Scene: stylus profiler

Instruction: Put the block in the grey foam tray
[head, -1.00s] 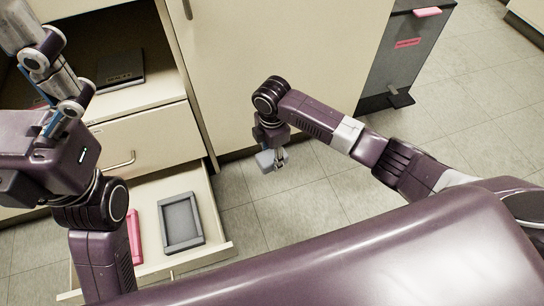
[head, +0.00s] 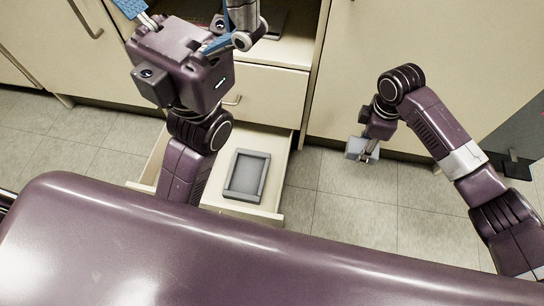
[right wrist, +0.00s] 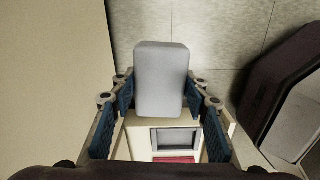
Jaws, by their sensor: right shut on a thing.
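The grey foam tray (head: 243,197) lies in the open drawer in the head view, its recess empty. It also shows beyond the block in the right wrist view (right wrist: 153,140). My right gripper (head: 368,153) is shut on a pale grey block (head: 355,147), held in the air to the right of the drawer. In the right wrist view the block (right wrist: 161,78) sits between the two blue finger pads and sticks out past them. My left gripper (head: 185,25) is at the top left of the head view, raised, its fingers spread apart and no object seen in them.
The open drawer (head: 281,205) belongs to a cream cabinet (head: 380,55), whose closed front stands behind my right gripper. A pink tray (right wrist: 174,160) lies beside the grey one in the right wrist view. The tiled floor (head: 335,205) right of the drawer is clear.

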